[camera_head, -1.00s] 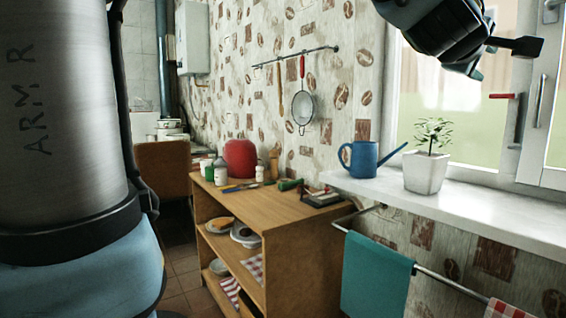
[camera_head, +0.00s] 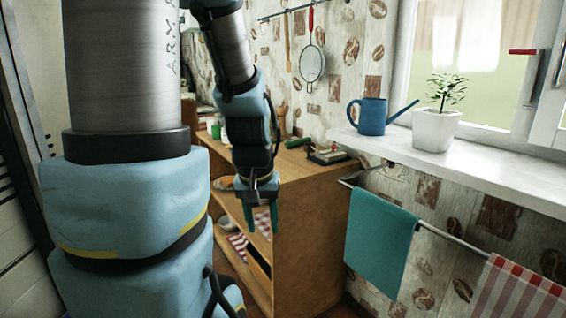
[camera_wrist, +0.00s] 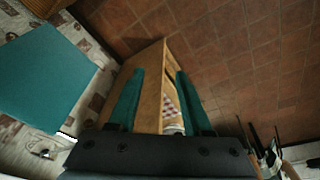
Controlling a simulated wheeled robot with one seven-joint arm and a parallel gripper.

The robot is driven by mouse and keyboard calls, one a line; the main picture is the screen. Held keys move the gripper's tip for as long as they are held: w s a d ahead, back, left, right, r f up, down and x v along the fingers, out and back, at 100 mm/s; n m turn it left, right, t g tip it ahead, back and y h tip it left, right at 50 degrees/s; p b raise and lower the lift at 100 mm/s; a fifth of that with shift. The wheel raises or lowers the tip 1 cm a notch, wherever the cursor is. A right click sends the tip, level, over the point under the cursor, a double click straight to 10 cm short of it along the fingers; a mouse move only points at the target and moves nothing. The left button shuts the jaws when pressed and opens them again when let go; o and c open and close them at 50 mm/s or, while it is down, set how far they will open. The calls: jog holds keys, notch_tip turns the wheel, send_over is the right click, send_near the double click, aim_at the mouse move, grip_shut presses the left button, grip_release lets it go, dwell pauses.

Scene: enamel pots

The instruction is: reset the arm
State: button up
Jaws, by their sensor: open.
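My gripper (camera_head: 261,219) hangs at the end of my blue and grey arm in the head view, pointing down in front of the wooden shelf unit (camera_head: 312,225). Its two green fingers are apart with nothing between them. In the wrist view the open fingers of my gripper (camera_wrist: 158,95) show over the shelf unit (camera_wrist: 150,70) and the brown tiled floor. The gripper appears apart from the shelf unit, though the exact gap cannot be told.
A teal towel (camera_head: 380,255) and a red-striped towel (camera_head: 520,300) hang on a rail at the right. A blue watering can (camera_head: 372,116) and a potted plant (camera_head: 435,130) stand on the windowsill. Tiled floor (camera_wrist: 235,60) lies open in the wrist view.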

jog(key=s+a+f+g, duration=0.1)
jog(key=s+a+f, duration=0.1)
jog(key=s+a, duration=0.1)
notch_tip(320, 180, up, 15)
jog(key=p, duration=1.4)
jog(key=shift+w+d, duration=0.35)
jog(key=shift+w, duration=0.1)
